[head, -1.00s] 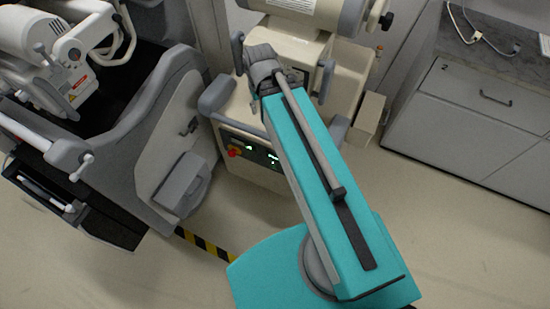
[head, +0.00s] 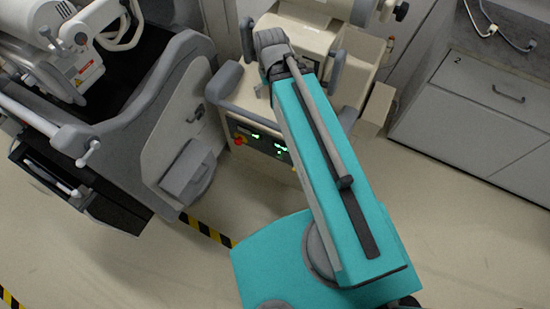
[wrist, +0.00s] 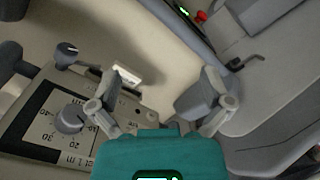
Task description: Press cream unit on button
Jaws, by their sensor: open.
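The cream unit (head: 345,75) stands upright in the middle of the head view, partly hidden behind my teal arm. Its low front panel has green lit displays (head: 280,148) and a red knob-like button (head: 240,141). The red button also shows at the top of the wrist view (wrist: 201,16). I cannot tell which control is the on button. My gripper (wrist: 162,78) is open, its two fingers apart with nothing between them. It is over a cream surface, beside a dial panel (wrist: 35,125). In the head view my gripper is hidden.
A grey machine (head: 185,110) with a white arm stands left of the unit. Grey drawers (head: 480,110) are at the right. A small white block (wrist: 127,75) and a dark knob (wrist: 67,52) are close to my left finger. Striped tape (head: 208,228) crosses the open floor.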

